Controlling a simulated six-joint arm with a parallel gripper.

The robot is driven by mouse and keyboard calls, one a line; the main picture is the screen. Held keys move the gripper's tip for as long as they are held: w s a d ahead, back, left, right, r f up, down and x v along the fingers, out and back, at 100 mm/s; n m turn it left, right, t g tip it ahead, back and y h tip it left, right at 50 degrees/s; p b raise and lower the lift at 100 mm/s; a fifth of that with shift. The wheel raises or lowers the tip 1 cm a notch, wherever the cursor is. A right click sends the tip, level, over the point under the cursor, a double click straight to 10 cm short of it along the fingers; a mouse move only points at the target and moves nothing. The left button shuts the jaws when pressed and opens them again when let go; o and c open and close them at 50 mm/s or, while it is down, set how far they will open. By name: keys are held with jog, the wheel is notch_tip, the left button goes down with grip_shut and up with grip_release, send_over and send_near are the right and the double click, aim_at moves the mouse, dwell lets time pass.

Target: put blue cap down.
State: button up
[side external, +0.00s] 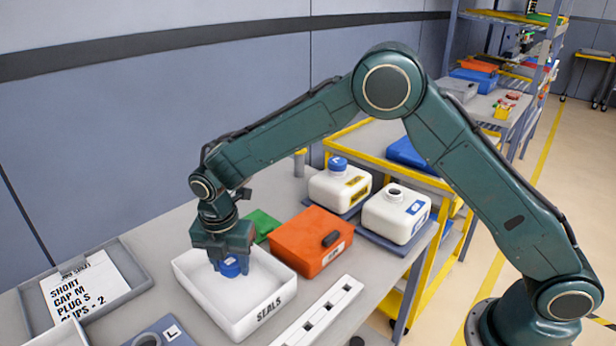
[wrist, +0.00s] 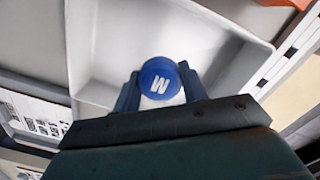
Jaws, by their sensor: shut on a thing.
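The blue cap (side external: 230,266) is held in my gripper (side external: 226,262), over the inside of the white tray marked "SEALS" (side external: 262,312). In the wrist view the cap (wrist: 158,78) shows a white "M" on top, and a finger stands on each side of it. My gripper (wrist: 160,92) is shut on the cap. The white tray's floor (wrist: 115,50) lies below it. I cannot tell whether the cap touches the tray floor. Of two white jugs, one (side external: 338,190) wears a blue cap and the other (side external: 396,214) has an open neck.
An orange box (side external: 310,240) stands right behind the white tray, with a green item (side external: 262,224) beside it. A grey tray with a printed card (side external: 85,298) lies at left. A white slotted strip (side external: 318,312) lies in front of the orange box.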

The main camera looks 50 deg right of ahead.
aim_at(233, 275)
jog(key=shift+f, duration=1.75)
jog(key=shift+f, duration=0.15)
jog(key=o, duration=0.8)
jog(key=r, duration=1.2)
jog(key=shift+s+a+r, duration=0.15)
jog(key=shift+s+a, duration=0.1)
jog(key=shift+a, duration=0.15)
jog(key=shift+d, duration=0.1)
